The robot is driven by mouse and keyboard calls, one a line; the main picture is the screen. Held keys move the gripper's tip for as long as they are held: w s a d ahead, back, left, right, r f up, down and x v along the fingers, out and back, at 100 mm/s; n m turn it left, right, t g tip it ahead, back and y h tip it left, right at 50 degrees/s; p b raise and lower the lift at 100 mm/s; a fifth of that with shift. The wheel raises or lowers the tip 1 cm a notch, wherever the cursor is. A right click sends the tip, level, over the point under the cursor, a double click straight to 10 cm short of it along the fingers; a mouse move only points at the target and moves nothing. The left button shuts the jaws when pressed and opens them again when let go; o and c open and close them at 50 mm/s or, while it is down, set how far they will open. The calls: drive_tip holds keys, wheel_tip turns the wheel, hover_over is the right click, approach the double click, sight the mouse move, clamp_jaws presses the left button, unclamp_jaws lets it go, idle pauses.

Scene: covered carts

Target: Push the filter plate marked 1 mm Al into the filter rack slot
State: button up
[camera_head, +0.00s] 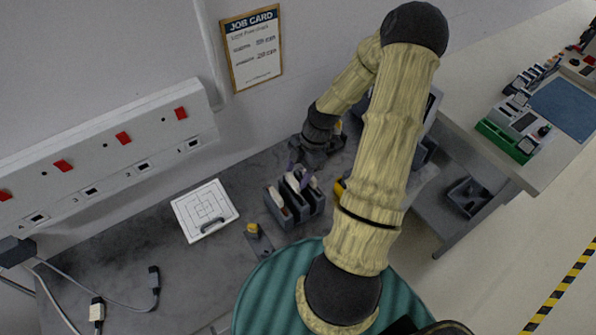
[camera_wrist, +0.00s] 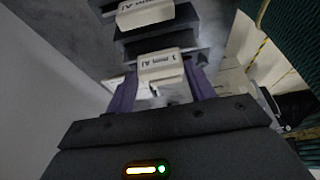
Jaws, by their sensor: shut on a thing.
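The filter plate marked 1 mm Al (camera_wrist: 161,67) has a pale labelled top and sits between the purple fingers of my gripper (camera_wrist: 160,88) in the wrist view. My gripper is shut on it. The dark grey filter rack (camera_head: 296,212) stands on the bench in the head view, with my gripper (camera_head: 303,174) at its far side. A second pale plate (camera_wrist: 146,13), its label partly cut off, sits in the rack beyond dark dividers. The lower part of the held plate is hidden, so how deep it sits in the slot cannot be told.
A white square panel with a maze-like pattern (camera_head: 205,210) lies left of the rack. A small yellow-topped item (camera_head: 253,230) stands near the rack's front left. A dark connector on a cable (camera_head: 154,280) lies further left. The wall with a socket strip (camera_head: 100,150) runs behind.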

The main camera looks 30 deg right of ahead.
drive_tip(key=shift+f+b, duration=0.8)
drive_tip(key=shift+f, duration=0.5)
drive_tip(key=o, duration=1.1)
drive_tip(key=b+v, duration=0.2)
drive_tip(key=v, duration=1.5)
drive_tip(key=shift+r, duration=0.2)
drive_tip(key=shift+s+a+f+m+t+h+b, duration=0.15)
drive_tip(key=shift+s+a+m+t+h, duration=0.55)
drive_tip(key=shift+a+m, duration=2.5)
drive_tip(key=shift+s+a+r+m+t+h+b, duration=0.2)
drive_tip(key=shift+s+a+m+h, duration=0.9)
drive_tip(key=shift+a+m, duration=2.05)
drive_tip(key=shift+s+a+f+m+t+h+b, duration=0.35)
drive_tip(key=shift+s+a+m, duration=1.05)
drive_tip(key=shift+a+m, duration=1.8)
